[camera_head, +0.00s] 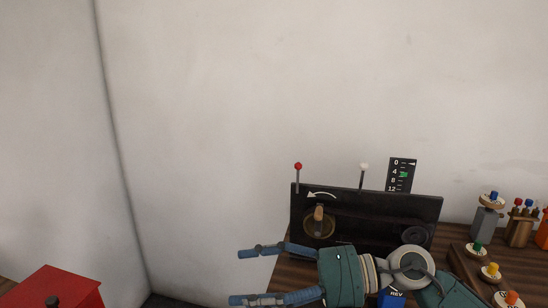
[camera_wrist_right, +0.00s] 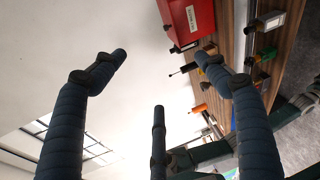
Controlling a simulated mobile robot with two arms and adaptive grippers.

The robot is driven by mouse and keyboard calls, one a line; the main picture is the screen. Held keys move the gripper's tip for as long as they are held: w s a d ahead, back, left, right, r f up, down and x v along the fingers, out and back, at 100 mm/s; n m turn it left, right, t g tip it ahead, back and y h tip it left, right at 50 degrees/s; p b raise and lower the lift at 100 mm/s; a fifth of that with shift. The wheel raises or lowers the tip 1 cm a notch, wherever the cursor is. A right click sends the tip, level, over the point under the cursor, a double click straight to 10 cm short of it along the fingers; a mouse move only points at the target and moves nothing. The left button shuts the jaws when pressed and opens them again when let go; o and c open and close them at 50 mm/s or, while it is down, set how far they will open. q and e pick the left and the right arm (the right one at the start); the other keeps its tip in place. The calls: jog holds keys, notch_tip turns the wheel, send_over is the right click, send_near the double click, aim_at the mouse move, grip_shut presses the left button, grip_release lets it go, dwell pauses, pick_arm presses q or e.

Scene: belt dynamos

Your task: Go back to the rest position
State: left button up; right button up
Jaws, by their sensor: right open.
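My right gripper (camera_head: 238,276) is open and empty. Its blue fingers point left, in front of and below the left end of a black dynamo panel (camera_head: 375,206). In the right wrist view the spread fingers (camera_wrist_right: 160,70) show nothing between them but pale wall. The panel carries a round brass-coloured crank (camera_head: 319,222) under a curved white arrow, a red-tipped lever (camera_head: 298,170) and a white-tipped lever (camera_head: 363,174). My right forearm and wrist hide part of the panel's lower edge. My left gripper is not in view.
A wooden table (camera_head: 290,274) carries the panel. A black scale (camera_head: 401,175) stands behind it. To the right are a grey post (camera_head: 485,223) and several coloured knobs. A red box (camera_head: 55,288) is at the lower left. The space left of my gripper looks clear.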

notch_tip(320, 180, up, 8)
jog(key=w+m+t+y, duration=0.2)
jog(key=m+t+y, duration=0.3)
jog(key=m+t, duration=0.1)
jog(key=w+d+m+t+h, duration=0.5)
jog(key=d+m+t+h, duration=0.25)
jog(key=m+t, duration=0.45)
jog(key=s+d+f+m+g+h, duration=0.1)
jog(key=d+f+m+g+h, duration=0.1)
jog(key=d+f+m+h, duration=0.65)
jog(key=d+f+m+g+h, duration=0.1)
jog(key=d+f+m+h, duration=0.4)
jog(key=f, duration=0.7)
jog(key=s+d+f+m+g, duration=0.35)
jog(key=s+f+g, duration=0.25)
jog(key=s+f, duration=0.65)
jog(key=s+f+g, duration=0.3)
jog(key=s+f, duration=0.2)
jog(key=s, duration=0.3)
jog(key=s+f+g, duration=0.4)
jog(key=s, duration=0.4)
notch_tip(320, 180, down, 28)
jog(key=s+g, duration=0.1)
jog(key=s, duration=0.1)
jog(key=s+d+f+g+b, duration=0.1)
jog(key=s+d+f, duration=0.1)
jog(key=s+f, duration=1.3)
jog(key=shift+s+d+f+n, duration=0.25)
jog(key=shift+s+d+n, duration=0.15)
jog(key=shift+s, duration=0.2)
